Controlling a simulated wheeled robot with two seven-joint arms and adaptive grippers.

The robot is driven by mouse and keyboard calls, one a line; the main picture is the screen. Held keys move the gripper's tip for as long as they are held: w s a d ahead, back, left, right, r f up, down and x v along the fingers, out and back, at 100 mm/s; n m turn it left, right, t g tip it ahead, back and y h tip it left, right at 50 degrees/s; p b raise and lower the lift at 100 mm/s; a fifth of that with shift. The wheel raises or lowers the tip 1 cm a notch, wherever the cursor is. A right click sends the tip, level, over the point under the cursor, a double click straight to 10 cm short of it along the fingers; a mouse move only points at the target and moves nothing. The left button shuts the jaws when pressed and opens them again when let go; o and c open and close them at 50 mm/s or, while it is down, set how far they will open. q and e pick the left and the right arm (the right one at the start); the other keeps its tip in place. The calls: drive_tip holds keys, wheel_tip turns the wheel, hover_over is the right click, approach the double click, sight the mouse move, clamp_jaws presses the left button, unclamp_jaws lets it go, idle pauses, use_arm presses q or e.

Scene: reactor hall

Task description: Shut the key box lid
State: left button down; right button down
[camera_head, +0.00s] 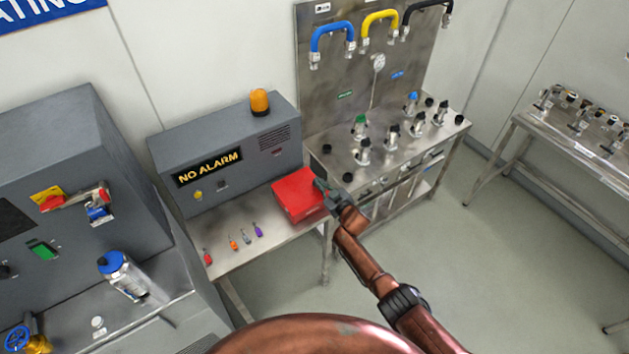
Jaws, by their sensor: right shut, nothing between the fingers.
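The key box (298,195) is a red box on the right end of the small steel table, in front of the grey alarm cabinet. Its red top face shows and looks closed, though a small gap at the lid is too small to tell. My right gripper (322,186) is shut and empty at the box's right edge. Its fingertips are at or very near the box's upper right side; I cannot tell whether they touch it. The gripper and wrist hide part of the right side. My left gripper is not in view.
Several small coloured keys (246,237) lie on the table (270,225) left of the box. The alarm cabinet (225,160) stands behind. A steel valve bench (400,150) stands close on the right. Open floor (480,270) lies at the lower right.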

drive_tip(key=shift+d+f, duration=0.3)
drive_tip(key=shift+f, duration=0.15)
drive_tip(key=shift+m, duration=0.3)
drive_tip(key=shift+f, duration=0.2)
